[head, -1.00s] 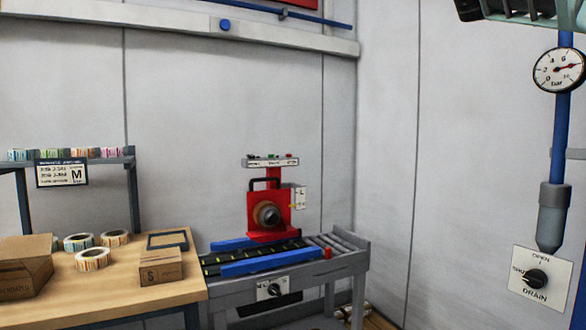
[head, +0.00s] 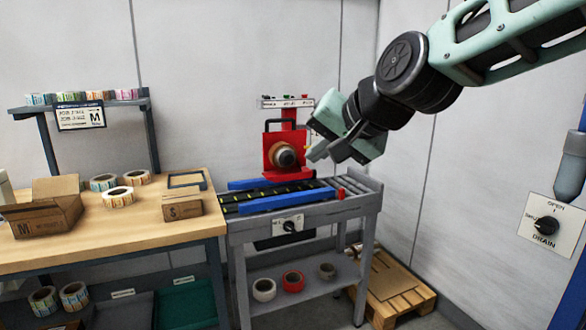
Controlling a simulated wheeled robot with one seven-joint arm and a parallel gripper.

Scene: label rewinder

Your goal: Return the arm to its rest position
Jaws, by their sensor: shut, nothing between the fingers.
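My arm, pale green with black joints, reaches in from the upper right in the head view. My gripper (head: 313,150) is shut and empty. It hangs in the air just right of the red label rewinder (head: 271,150) in the picture, above the conveyor. I cannot tell whether it touches the rewinder; its fingers point left and down.
A conveyor with blue rails (head: 290,200) runs below the rewinder. A wooden workbench (head: 130,228) at left holds a box marked M (head: 45,215), a box marked S (head: 182,206) and label rolls. A pallet (head: 400,290) lies on the floor. A drain panel (head: 548,222) is at right.

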